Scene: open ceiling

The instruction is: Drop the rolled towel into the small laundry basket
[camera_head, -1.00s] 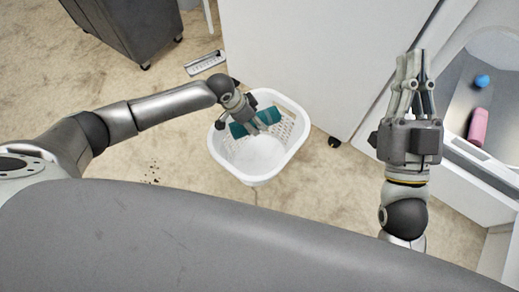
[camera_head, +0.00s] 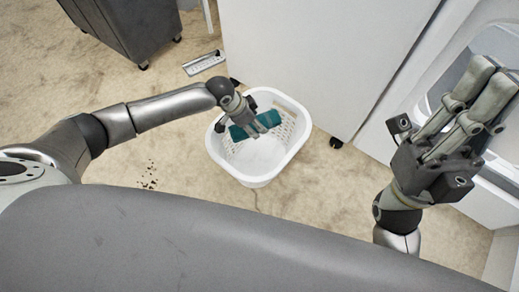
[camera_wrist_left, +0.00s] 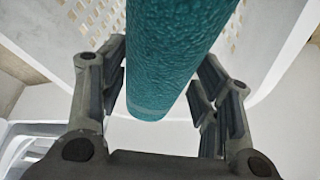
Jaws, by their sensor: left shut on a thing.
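The rolled towel is a dark teal roll (camera_head: 267,119), and it fills the upper middle of the left wrist view (camera_wrist_left: 175,50). My left gripper (camera_head: 254,125) is shut on it, with a finger on each side in the left wrist view. In the head view the towel shows over the opening of the small white laundry basket (camera_head: 256,181), near its back. How high it is above the basket floor I cannot tell. Perforated basket walls show behind the towel in the left wrist view (camera_wrist_left: 271,45). My right gripper (camera_head: 490,82) is raised at the right, apart from the basket; its opening is unclear.
A white cabinet (camera_head: 310,60) on casters stands right behind the basket. A dark grey wheeled unit (camera_head: 125,25) is at the upper left, with a flat metal object (camera_head: 204,62) on the carpet between.

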